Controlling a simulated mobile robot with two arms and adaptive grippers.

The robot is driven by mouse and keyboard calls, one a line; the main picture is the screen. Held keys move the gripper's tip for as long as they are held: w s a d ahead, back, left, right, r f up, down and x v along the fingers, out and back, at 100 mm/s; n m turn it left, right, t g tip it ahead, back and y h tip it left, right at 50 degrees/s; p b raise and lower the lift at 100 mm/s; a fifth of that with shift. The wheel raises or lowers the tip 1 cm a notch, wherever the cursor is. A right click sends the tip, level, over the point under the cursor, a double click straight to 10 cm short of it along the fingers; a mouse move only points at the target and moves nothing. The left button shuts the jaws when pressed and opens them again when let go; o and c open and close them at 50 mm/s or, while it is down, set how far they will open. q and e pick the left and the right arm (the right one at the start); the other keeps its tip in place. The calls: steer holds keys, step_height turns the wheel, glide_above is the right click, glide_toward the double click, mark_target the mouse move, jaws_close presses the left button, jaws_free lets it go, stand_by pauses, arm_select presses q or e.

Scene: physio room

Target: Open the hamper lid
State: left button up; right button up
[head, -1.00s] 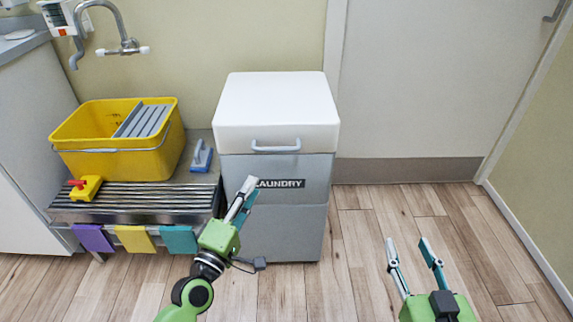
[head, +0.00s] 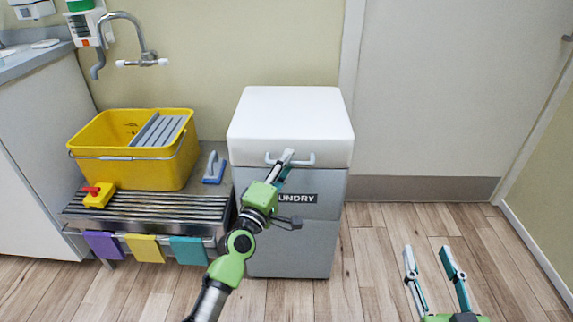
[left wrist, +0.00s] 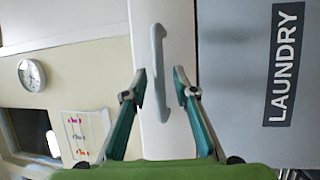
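The laundry hamper is a grey box (head: 290,245) with a white lid (head: 290,115), which is down. A light grey bar handle (head: 307,159) is on the lid's front face. My left gripper (head: 284,160) is at this handle and hides part of it. In the left wrist view, the fingers of my left gripper (left wrist: 161,76) are apart, one on each side of the handle (left wrist: 158,75), with a gap visible. The lid (left wrist: 180,130) fills the middle there. My right gripper (head: 428,250) is open and empty over the floor at the right.
Coloured cloths hang at the grate's front. A closed door (head: 450,90) is behind on the right. The floor (head: 385,240) right of the hamper is clear.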

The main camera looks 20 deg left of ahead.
arm_select(q)
steer(key=shift+w, duration=0.15)
steer(key=shift+c, duration=0.2)
jaws_close()
steer(key=shift+r, duration=0.1)
